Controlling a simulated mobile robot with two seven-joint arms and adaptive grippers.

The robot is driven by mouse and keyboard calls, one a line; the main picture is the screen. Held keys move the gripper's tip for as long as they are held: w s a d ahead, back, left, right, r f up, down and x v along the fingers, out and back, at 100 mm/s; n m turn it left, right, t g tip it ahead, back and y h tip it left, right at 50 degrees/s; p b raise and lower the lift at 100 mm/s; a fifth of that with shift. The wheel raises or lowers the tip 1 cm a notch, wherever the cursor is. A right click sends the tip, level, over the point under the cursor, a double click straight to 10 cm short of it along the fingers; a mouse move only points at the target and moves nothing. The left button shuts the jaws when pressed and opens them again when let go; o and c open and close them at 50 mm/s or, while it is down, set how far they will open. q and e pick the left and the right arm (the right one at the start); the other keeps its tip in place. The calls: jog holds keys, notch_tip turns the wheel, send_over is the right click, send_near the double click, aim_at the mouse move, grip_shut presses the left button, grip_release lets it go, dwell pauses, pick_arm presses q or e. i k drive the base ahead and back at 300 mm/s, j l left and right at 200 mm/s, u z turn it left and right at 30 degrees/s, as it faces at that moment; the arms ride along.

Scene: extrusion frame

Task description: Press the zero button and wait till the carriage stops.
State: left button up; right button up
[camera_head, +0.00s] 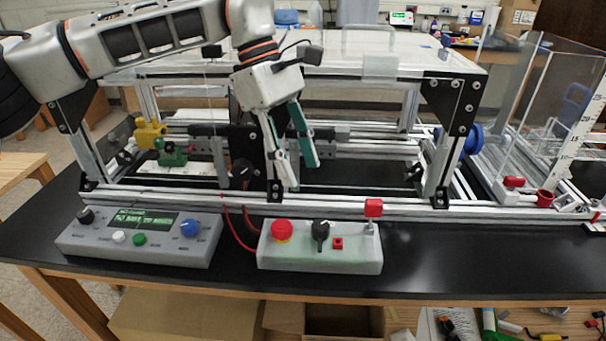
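A grey control box (90,240) sits at the front left of the black bench. It has a lit green display (145,219), a white button (119,237), a green button (139,239), a black knob (86,216) and a blue knob (190,228). The labels are too small to read, so I cannot tell which button is zero. The carriage is not clear behind my arm; a dark block (240,142) shows on the rails. My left gripper (303,177) points down, open and empty, above the frame's front rail, right of and behind the control box. My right gripper is not in view.
A second box (345,257) with a red stop button (282,231), a black switch and a red-topped post stands right of the control box. The aluminium frame (330,205) spans the bench behind both. Clear panels (520,90) stand at right. The bench's front right is clear.

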aim_at(119, 237)
jog(key=k, duration=1)
